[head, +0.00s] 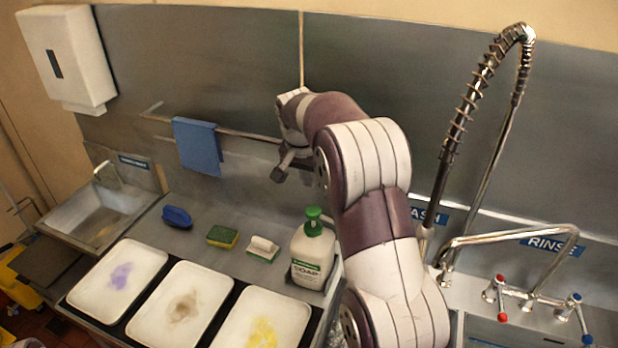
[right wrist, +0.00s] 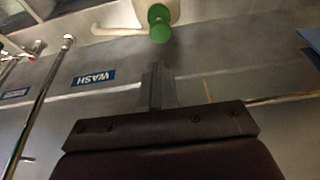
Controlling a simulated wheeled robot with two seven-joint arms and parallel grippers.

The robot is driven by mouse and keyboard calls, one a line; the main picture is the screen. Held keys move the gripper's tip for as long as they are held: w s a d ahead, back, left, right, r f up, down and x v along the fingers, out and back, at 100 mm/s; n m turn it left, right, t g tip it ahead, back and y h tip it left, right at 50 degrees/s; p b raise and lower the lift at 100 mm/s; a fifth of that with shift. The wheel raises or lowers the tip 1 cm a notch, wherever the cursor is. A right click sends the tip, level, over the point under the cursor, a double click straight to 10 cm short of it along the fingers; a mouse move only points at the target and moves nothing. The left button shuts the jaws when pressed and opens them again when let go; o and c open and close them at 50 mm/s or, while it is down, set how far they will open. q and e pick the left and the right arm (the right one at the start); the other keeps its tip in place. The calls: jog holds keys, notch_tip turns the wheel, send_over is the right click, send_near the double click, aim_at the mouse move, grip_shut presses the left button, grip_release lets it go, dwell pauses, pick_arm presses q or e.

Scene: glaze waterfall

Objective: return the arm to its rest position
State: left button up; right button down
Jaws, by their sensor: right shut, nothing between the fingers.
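My right arm (head: 378,225) rises from the bottom of the head view and bends to the left above the counter. Its gripper (head: 281,172) is up near the back wall, in front of the towel rail and above the soap bottle (head: 312,255). The right wrist view shows the gripper (right wrist: 155,75) with its fingers together and nothing between them. The green pump top (right wrist: 160,22) of the bottle shows beyond the fingertips, apart from them. My left gripper is not in view.
Three white trays (head: 88,289) with purple, brown and yellow stains stand in front. A blue brush (head: 177,217), a sponge (head: 222,237) and a white-topped block (head: 263,247) lie behind them. A blue cloth (head: 197,146) hangs on the rail. A tall spring faucet (head: 455,135) stands right of my arm.

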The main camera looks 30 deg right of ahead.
jog(key=shift+d, duration=0.1)
dwell(0.5)
jog(key=s+a+f+n+y+b, duration=0.1)
jog(key=s+a+f+n+b, duration=0.2)
jog(key=s+f, duration=0.4)
jog(key=s+a+f+n+b, duration=0.3)
jog(key=s+a+f, duration=0.3)
jog(key=s, duration=0.3)
jog(key=s+a+f+n+g+y+b, duration=0.1)
jog(key=s+a+f+n+b, duration=0.3)
jog(key=s+f, duration=0.4)
jog(key=shift+s+a+f+y+b, duration=0.25)
jog(key=shift+s+a+y+b, duration=0.1)
jog(key=shift+a+b, duration=0.5)
jog(key=shift+s, duration=0.1)
